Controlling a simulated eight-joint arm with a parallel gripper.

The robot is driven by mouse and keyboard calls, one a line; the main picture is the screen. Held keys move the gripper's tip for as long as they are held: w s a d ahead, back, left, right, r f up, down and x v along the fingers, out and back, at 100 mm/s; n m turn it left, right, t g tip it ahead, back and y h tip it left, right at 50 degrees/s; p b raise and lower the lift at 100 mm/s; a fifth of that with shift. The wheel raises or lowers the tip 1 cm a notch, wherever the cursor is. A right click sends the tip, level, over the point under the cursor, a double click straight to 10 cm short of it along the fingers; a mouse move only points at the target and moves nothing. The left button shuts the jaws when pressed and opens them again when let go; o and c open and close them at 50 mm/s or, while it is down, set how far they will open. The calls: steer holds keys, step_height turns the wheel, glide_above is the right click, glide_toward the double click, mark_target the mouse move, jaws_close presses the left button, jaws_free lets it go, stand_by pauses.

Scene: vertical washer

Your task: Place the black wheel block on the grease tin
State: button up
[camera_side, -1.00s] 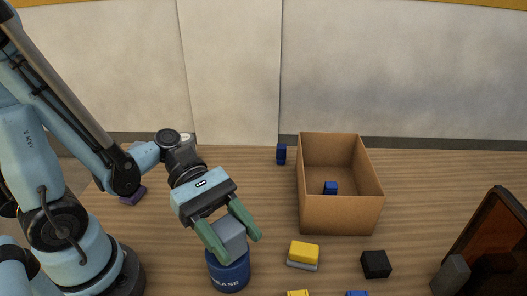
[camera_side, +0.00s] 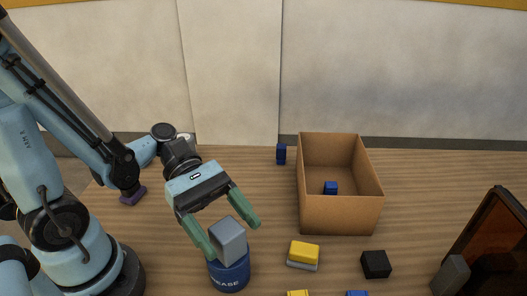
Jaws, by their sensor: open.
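The blue grease tin (camera_side: 230,273) stands at the bottom centre-left of the side view, its lettering partly showing. A grey block (camera_side: 228,241) rests on top of the tin, slightly turned. My gripper (camera_side: 233,238) is open, with its green fingers on either side of the grey block and a gap showing on the right. Whether the left finger touches the block I cannot tell. A black block (camera_side: 376,264) sits on the table to the right, apart from my gripper. I cannot make out a wheel on it.
A yellow block lies on a grey one (camera_side: 303,254) between tin and black block. An open cardboard box (camera_side: 340,214) with a blue block (camera_side: 330,188) inside stands behind. A dark bin (camera_side: 492,235) and grey block (camera_side: 451,275) are at right. A purple block (camera_side: 133,196) lies left.

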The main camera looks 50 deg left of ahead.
mark_target(226, 227)
steer(key=shift+v, duration=2.9)
steer(key=shift+f, duration=0.1)
